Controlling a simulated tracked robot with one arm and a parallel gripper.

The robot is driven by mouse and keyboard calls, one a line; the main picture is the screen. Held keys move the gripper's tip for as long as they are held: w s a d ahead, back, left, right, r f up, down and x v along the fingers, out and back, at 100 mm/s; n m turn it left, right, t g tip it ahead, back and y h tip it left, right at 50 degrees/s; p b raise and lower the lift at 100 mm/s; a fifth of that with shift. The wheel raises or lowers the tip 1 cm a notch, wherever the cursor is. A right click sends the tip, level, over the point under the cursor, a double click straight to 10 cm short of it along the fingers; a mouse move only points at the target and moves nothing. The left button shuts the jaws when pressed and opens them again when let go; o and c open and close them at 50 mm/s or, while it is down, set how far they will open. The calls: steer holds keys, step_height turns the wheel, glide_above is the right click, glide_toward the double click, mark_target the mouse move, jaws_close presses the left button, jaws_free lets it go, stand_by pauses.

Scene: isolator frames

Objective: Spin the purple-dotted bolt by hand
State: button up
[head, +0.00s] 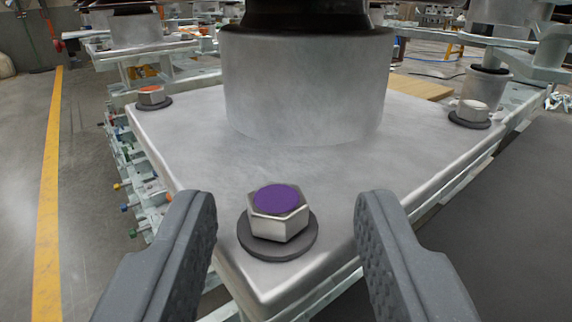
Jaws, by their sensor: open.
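The purple-dotted bolt (278,213) is a silver hex head with a purple disc on top. It stands upright on a dark washer (262,250) at the near corner of the grey metal base plate (200,170). My gripper (287,210) is open and empty. One dark padded finger is to the left of the bolt and one to the right, both apart from it. The bolt sits between them in the picture, and the left finger looks closer to it. The bolt's shank is hidden.
A wide grey cylinder (305,90) rises from the plate behind the bolt. An orange-dotted bolt (151,95) is at the left corner and a plain bolt (473,111) at the right corner. Open floor with a yellow line (48,220) lies to the left.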

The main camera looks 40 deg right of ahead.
steer(key=shift+w+d, duration=0.2)
steer(key=shift+w, duration=0.1)
steer(key=shift+a, duration=0.1)
steer(key=shift+c, duration=0.3)
jaws_close()
steer(key=shift+w+a+r+p, duration=0.1)
steer(key=shift+a+p, duration=0.05)
steer(key=shift+p, duration=0.65)
steer(key=shift+r+m+g+h+p, duration=0.1)
steer(key=shift+m+g+h+p, duration=0.2)
steer(key=shift+h+p, duration=0.15)
steer(key=m+g+h+p, duration=0.1)
steer(key=p, duration=0.1)
steer(key=g+h+p, duration=0.1)
steer(key=p, duration=0.2)
steer(key=shift+w+a+m, duration=0.2)
steer(key=shift+a+m, duration=0.1)
steer(key=shift+m, duration=0.1)
steer(key=m+g+h+p, duration=0.1)
steer(key=m+g+p, duration=0.1)
steer(key=p, duration=0.1)
steer(key=shift+w+h, duration=0.15)
steer(key=shift+h, duration=0.2)
steer(key=shift+m+g+h+p, duration=0.3)
steer(key=shift+g, duration=0.3)
